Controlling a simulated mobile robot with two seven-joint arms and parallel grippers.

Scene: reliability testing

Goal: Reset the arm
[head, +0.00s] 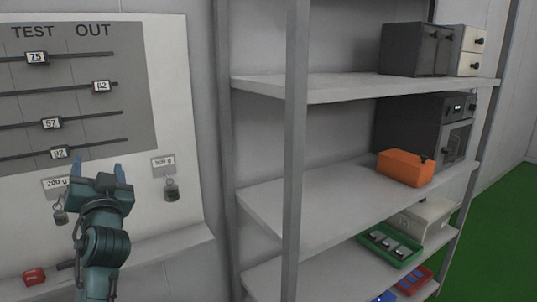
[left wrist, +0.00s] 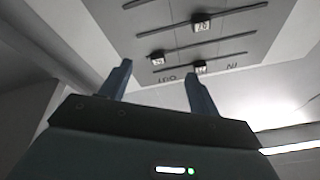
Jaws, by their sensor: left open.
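My left gripper (head: 97,170) is at the lower left of the head view, pointing up, its two blue fingers apart and nothing between them. It is in front of the lower part of a wall board (head: 172,60) headed TEST and OUT. In the left wrist view the open fingers (left wrist: 158,85) point toward the board's grey panel (left wrist: 225,62), with a gap between them and the panel. My right gripper is in neither view.
The board has several rails with number sliders (head: 37,58). Weights hang by tags below, one (head: 171,190) right of my gripper. A red block (head: 34,276) lies on the ledge. A metal shelf (head: 265,85) stands right, holding an orange bin (head: 405,168) and a green tray (head: 375,240).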

